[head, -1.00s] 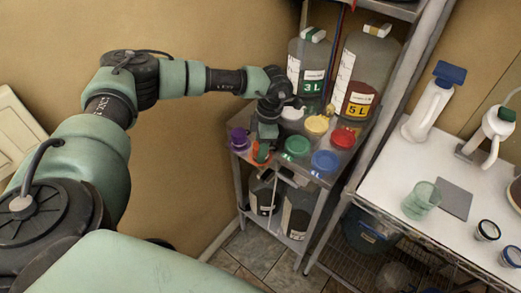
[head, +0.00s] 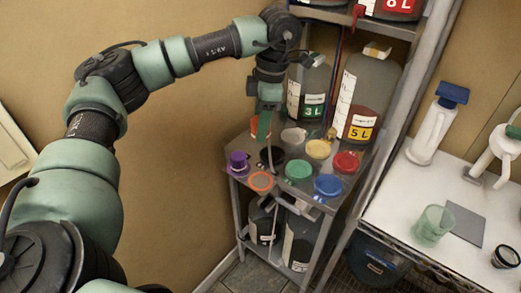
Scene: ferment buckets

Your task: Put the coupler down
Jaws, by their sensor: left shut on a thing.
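My left gripper (head: 263,122) comes down from above the small metal table. It is shut on an orange coupler (head: 254,131), which is mostly hidden behind the green fingers. It appears to be held above the tabletop, towards the back left. An orange ring (head: 261,182) lies at the table's front left edge, below and apart from the gripper. My right gripper is not in view.
The metal table (head: 292,197) carries purple (head: 238,163), black (head: 271,157), white (head: 293,136), yellow (head: 318,149), green (head: 298,170), red (head: 345,162) and blue (head: 328,186) round pieces. The 3 L jug (head: 313,84) and 5 L jug (head: 368,90) stand behind.

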